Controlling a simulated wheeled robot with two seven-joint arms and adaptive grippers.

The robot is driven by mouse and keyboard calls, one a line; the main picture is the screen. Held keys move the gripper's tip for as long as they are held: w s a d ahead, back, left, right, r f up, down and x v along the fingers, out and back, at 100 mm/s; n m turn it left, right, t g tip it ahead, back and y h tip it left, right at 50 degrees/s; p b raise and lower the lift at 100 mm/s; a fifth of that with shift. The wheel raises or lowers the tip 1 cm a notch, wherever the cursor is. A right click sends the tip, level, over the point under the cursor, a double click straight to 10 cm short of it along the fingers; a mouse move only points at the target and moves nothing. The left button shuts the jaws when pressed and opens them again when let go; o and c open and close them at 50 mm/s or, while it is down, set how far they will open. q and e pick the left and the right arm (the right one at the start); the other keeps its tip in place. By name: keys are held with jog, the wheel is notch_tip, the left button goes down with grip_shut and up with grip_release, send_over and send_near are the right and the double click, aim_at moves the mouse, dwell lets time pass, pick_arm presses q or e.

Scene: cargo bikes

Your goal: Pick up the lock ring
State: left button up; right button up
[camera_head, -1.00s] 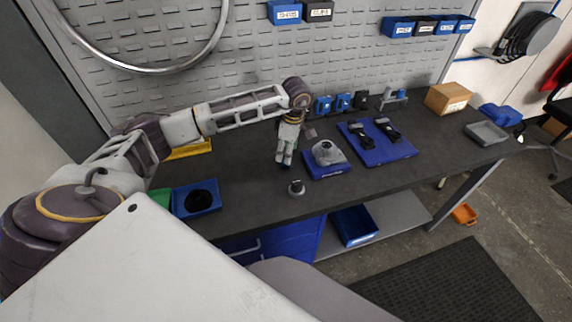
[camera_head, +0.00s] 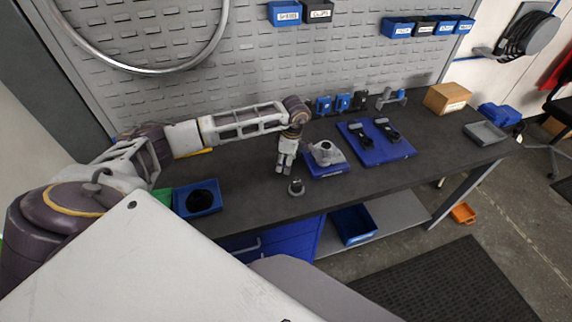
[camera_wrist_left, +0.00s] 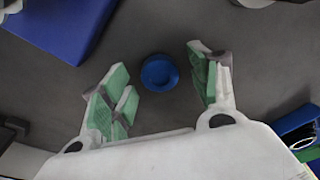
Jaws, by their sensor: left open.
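A small blue ring, which I take to be the lock ring (camera_wrist_left: 159,74), lies on the dark bench top in the left wrist view. My left gripper (camera_wrist_left: 160,88) is open, with its green-padded fingers apart on either side of the ring in that view. No contact with the ring shows. In the head view my left gripper (camera_head: 286,168) points down just above the bench, left of a grey block. My right gripper is not in view.
A grey block (camera_head: 326,152) sits on a blue base close right of the gripper. A small grey part (camera_head: 296,187) stands in front of it. A blue tray (camera_head: 371,148) holds dark parts. A blue bin (camera_head: 197,198) is at left. The bench front is mostly clear.

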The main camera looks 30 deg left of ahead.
pick_arm(q)
jog(key=c, duration=0.9)
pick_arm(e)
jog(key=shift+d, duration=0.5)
pick_arm(q)
jog(key=shift+r, duration=0.2)
jog(key=shift+c, duration=0.2)
notch_tip(320, 180, up, 8)
jog(key=shift+r+b, duration=0.1)
jog(key=shift+b, duration=0.5)
jog(key=shift+r, duration=0.85)
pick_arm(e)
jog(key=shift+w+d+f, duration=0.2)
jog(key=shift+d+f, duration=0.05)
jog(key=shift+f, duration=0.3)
